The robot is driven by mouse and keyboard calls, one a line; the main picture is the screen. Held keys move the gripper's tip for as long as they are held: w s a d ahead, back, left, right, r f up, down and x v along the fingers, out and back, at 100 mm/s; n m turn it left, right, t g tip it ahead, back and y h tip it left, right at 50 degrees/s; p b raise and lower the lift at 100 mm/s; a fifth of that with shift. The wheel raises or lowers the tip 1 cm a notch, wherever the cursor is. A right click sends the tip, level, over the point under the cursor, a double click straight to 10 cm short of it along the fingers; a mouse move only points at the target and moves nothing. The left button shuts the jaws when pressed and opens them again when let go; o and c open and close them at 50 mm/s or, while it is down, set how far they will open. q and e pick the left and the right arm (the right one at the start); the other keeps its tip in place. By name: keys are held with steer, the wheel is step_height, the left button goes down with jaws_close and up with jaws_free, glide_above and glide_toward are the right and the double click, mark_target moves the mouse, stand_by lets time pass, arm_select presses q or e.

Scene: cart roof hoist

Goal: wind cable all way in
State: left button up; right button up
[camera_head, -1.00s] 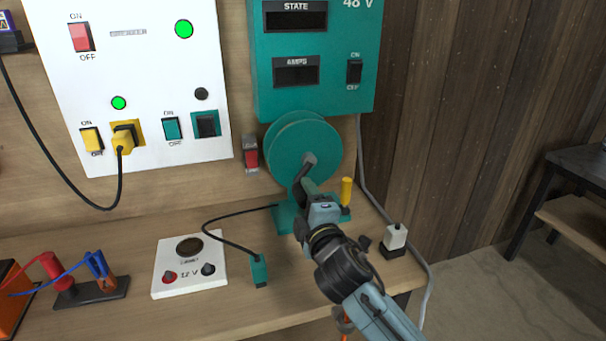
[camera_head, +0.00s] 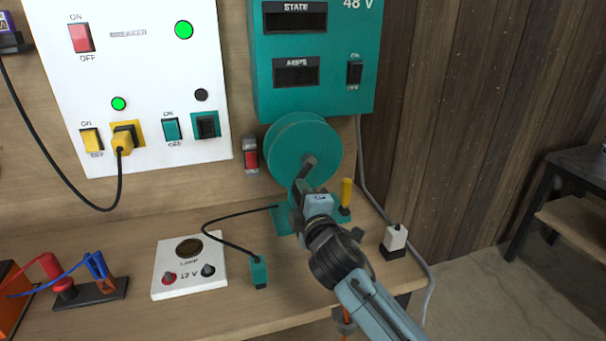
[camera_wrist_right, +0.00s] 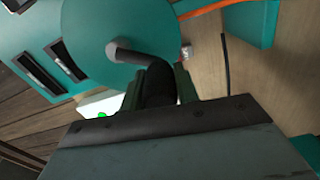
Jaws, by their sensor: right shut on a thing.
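A teal cable reel (camera_head: 298,145) stands on the bench with a dark crank (camera_head: 310,163) at its hub. My right gripper (camera_head: 301,192) is shut on the crank's handle, in front of the reel's lower part. In the right wrist view the crank arm (camera_wrist_right: 130,54) runs from the reel disc (camera_wrist_right: 105,25) to the dark grip between the fingers (camera_wrist_right: 160,85). A black cable (camera_head: 228,241) comes from the reel's base and ends at a teal plug (camera_head: 259,271) lying on the bench. My left gripper is not in view.
A white lamp box (camera_head: 189,265) sits left of the plug. A yellow-handled part (camera_head: 346,194) and a white switch (camera_head: 395,239) stand right of the reel. A white breaker panel (camera_head: 140,75) and a teal 48 V box (camera_head: 315,55) are on the wall behind.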

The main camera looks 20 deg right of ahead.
steer(key=shift+c, duration=0.6)
steer(key=shift+d+f+p, duration=0.15)
steer(key=shift+d+f, duration=0.15)
steer(key=shift+d, duration=0.65)
steer(key=shift+d+f+p, duration=0.15)
steer(key=shift+d+f, duration=0.15)
steer(key=shift+d, duration=0.6)
steer(key=d+p, duration=0.1)
steer(key=d+r+p, duration=0.1)
steer(key=shift+w+d+r, duration=0.15)
steer(key=shift+d+r, duration=0.05)
steer(key=shift+d, duration=0.45)
